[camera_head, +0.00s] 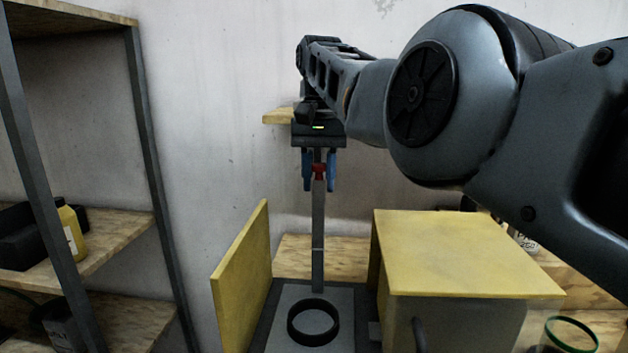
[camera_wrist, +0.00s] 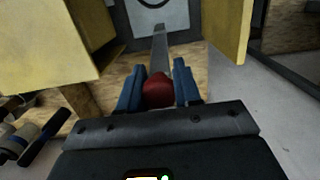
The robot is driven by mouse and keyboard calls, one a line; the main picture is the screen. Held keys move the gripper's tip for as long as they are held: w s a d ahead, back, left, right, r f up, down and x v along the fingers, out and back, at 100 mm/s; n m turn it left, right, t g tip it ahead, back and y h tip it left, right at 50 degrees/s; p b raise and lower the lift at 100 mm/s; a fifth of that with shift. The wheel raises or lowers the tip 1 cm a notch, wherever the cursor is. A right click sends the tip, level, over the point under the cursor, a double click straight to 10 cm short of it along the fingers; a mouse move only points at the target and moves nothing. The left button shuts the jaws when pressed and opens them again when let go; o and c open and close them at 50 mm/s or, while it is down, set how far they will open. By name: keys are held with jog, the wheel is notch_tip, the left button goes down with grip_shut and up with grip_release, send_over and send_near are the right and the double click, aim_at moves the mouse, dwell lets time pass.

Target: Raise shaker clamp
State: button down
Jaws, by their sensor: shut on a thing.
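The shaker clamp shows as a flat grey bar (camera_head: 318,235) with a red knob (camera_head: 319,171) at its upper end. The bar stands nearly upright at the back of a grey plate (camera_head: 282,334), behind a black ring (camera_head: 313,322) lying on the plate. My gripper (camera_head: 319,186), with blue fingers, points down and is shut on the red knob. In the wrist view the knob (camera_wrist: 158,90) sits between the fingers of my gripper (camera_wrist: 158,70), and the bar (camera_wrist: 160,45) runs away from it. The bar's lower joint is not clear.
A yellow panel (camera_head: 241,258) stands close left of the plate. A yellow-topped box (camera_head: 460,255) stands close right. Shelves (camera_head: 105,245) with a yellow bottle (camera_head: 71,232) are at far left. A wall is behind; a small wooden ledge (camera_head: 277,117) is beside my gripper.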

jog(key=shift+d, duration=0.1)
dwell(0.3)
jog(key=c, duration=0.8)
grip_release()
jog(key=shift+w+f, duration=0.1)
jog(key=r+p, duration=0.1)
jog(key=r, duration=0.1)
jog(key=r+p, duration=0.3)
jog(key=r, duration=0.1)
jog(key=shift+w, duration=0.3)
jog(key=shift+w+r, duration=0.1)
jog(key=shift+r, duration=0.8)
